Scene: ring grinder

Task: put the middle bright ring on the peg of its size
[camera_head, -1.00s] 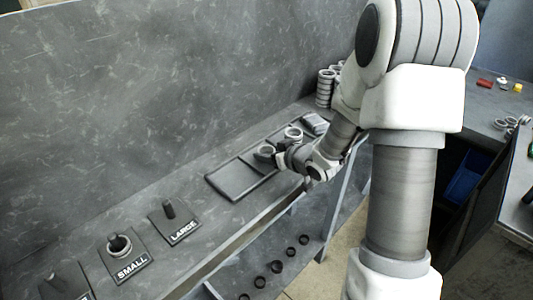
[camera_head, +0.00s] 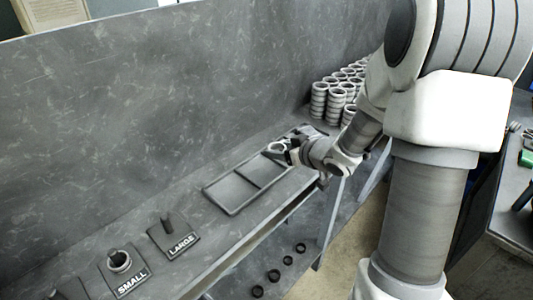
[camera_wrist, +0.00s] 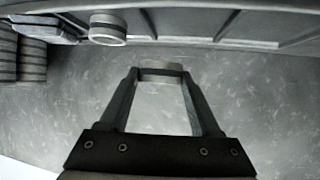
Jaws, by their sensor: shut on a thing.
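A bright ring (camera_wrist: 162,68) sits between the fingertips of my gripper (camera_wrist: 163,76) in the wrist view; the gripper is shut on it. In the head view the held ring (camera_head: 277,147) shows at the tip of my gripper (camera_head: 291,151), by the far part of the dark tray (camera_head: 228,206). The LARGE peg (camera_head: 169,220) is bare. The SMALL peg's stand (camera_head: 131,278) has a ring (camera_head: 119,261) around its peg. A third stand (camera_head: 66,291) is cut off at the lower left; its label does not show.
Another bright ring (camera_wrist: 108,28) lies near the tray's edge in the wrist view. Several stacked rings (camera_head: 337,100) stand at the back of the bench. A tall wall (camera_head: 180,100) runs behind it. Dark rings (camera_head: 273,276) show on a lower shelf. The bench between tray and stands is clear.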

